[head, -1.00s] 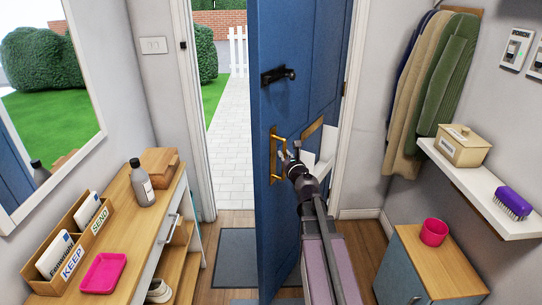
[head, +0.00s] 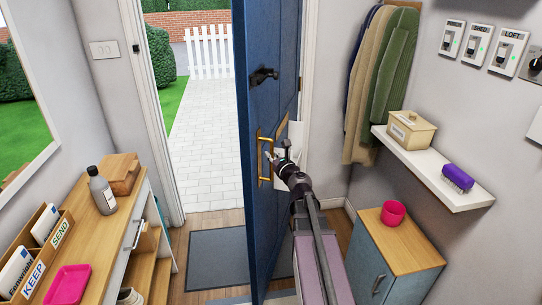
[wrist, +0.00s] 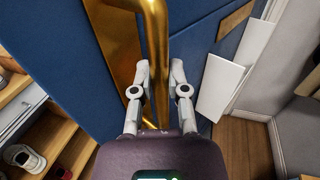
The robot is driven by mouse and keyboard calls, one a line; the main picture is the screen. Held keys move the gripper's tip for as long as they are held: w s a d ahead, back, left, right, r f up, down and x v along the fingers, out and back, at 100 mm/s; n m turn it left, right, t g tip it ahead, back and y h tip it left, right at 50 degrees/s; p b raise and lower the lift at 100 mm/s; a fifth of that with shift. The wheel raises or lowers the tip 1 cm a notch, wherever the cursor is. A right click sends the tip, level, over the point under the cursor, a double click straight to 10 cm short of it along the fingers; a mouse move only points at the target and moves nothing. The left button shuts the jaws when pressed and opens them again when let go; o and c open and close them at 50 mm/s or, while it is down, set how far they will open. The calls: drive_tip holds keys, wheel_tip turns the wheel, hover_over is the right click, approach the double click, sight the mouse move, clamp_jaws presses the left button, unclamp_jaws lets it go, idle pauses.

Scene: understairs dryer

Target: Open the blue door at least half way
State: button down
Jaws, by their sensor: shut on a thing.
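The blue door (head: 268,80) stands ajar into the hall, with a wide gap to the path outside on its left. My gripper (head: 277,157) is at this handle. In the wrist view the two fingers of my gripper (wrist: 159,78) are either side of the brass bar (wrist: 155,40), shut on it. The exact contact at the fingertips is partly hidden behind the bar.
A bench (head: 95,236) with a bottle (head: 101,190) and pink tray (head: 67,285) stands on the left. A cabinet (head: 372,262) with a pink cup (head: 393,213) stands right, under a white shelf (head: 430,167). Coats (head: 385,85) hang behind the door. A dark mat (head: 218,257) lies in the doorway.

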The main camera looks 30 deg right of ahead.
drive_tip(key=c, duration=0.6)
unclamp_jaws()
drive_tip(key=shift+w, duration=0.1)
drive_tip(key=shift+c, duration=0.2)
drive_tip(key=s, duration=0.7)
drive_tip(key=shift+s, duration=0.3)
